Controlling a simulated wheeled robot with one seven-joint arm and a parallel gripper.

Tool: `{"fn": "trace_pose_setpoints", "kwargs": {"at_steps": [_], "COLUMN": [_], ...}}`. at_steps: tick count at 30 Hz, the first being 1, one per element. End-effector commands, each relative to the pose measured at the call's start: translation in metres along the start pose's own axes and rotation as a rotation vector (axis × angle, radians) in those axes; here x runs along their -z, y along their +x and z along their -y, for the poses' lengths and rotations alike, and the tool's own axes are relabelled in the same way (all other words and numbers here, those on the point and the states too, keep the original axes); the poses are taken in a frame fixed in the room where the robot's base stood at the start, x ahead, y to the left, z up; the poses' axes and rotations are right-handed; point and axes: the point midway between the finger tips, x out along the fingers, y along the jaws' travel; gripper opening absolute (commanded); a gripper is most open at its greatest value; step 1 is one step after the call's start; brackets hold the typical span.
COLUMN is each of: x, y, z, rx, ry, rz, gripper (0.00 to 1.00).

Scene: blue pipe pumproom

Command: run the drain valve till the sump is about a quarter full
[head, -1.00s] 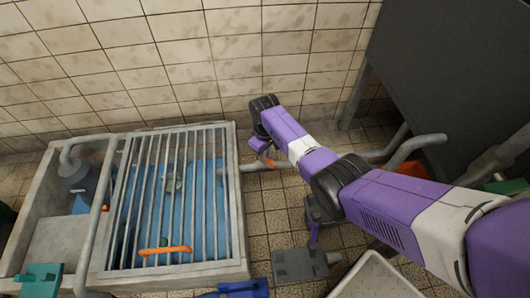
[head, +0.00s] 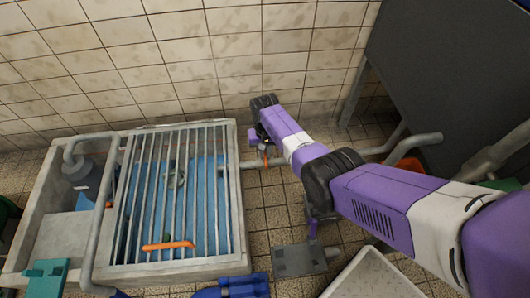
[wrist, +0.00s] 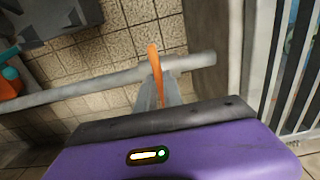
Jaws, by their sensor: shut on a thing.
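The sump is a concrete basin (head: 243,215) under a barred grate (head: 196,190), with blue water (head: 208,215) inside. How deep the water is cannot be read exactly through the bars. The drain valve shows as an orange lever (head: 265,160) on the grey pipe that meets the sump's right wall. In the wrist view the lever (wrist: 155,62) stands across the pipe, its near end between the fingers. My gripper (wrist: 160,92) is shut on the lever. In the head view my gripper (head: 263,146) is just right of the sump, partly hidden by my arm.
The grey pipe (head: 380,149) runs right towards a dark panel (head: 450,80). An orange bar (head: 168,245) shows at the grate's front. A teal object (head: 45,276), a blue object (head: 235,287) and a pale tray (head: 372,278) are in front.

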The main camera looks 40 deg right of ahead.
Motion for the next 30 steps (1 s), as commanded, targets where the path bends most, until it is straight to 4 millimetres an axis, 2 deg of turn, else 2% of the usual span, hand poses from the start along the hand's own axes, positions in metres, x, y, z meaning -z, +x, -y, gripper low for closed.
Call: {"fn": "trace_pose_setpoints", "kwargs": {"at_steps": [16, 17, 19, 30], "x": [0.0013, 0.0013, 0.0011, 0.0008], "y": [-0.0007, -0.0007, -0.0006, -0.0045], "z": [0.0011, 0.0011, 0.0010, 0.0003], "rx": [0.003, 0.003, 0.003, 0.001], "ry": [0.026, 0.026, 0.026, 0.025], "rz": [-0.004, -0.004, -0.003, -0.002], "gripper": [0.00, 0.17, 0.31, 0.33]}}
